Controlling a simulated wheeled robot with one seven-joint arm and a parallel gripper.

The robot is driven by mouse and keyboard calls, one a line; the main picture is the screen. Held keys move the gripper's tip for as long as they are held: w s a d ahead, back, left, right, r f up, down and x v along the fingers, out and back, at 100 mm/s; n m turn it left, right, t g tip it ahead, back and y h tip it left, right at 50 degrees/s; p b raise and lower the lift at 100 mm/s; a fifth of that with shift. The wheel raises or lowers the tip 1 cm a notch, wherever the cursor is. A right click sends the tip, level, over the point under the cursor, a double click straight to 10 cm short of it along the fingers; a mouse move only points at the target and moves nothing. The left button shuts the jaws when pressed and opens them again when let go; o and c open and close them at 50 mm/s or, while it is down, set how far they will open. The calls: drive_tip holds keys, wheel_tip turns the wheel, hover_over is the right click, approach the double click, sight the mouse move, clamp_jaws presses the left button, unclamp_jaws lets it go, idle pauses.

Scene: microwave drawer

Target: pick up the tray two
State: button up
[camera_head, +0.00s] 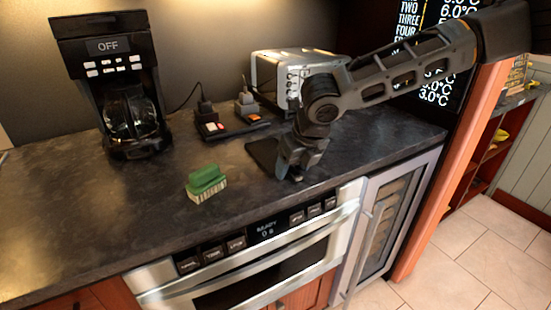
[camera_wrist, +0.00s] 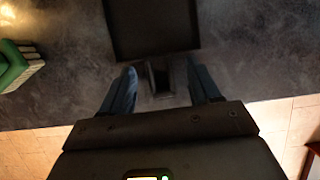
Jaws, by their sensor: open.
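A dark, flat, square tray (camera_head: 262,152) lies on the counter near the toaster, partly hidden behind my gripper (camera_head: 291,172). In the wrist view the tray (camera_wrist: 152,28) fills the upper middle. A short dark piece like a handle (camera_wrist: 158,80) shows at its near side, between my two fingers. My gripper (camera_wrist: 162,72) is open, pointing down at the counter, with one finger on each side of that piece and visible gaps to it. I cannot tell how high the fingertips are above the counter. No number shows on the tray.
A green brush (camera_head: 206,183) lies left of my gripper; it also shows in the wrist view (camera_wrist: 18,66). A coffee maker (camera_head: 118,90), outlets with plugs (camera_head: 222,122) and a toaster (camera_head: 285,70) stand behind. The counter's front edge, above a steel drawer appliance (camera_head: 262,255), is close.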

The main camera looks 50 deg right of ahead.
clamp_jaws()
idle(0.4)
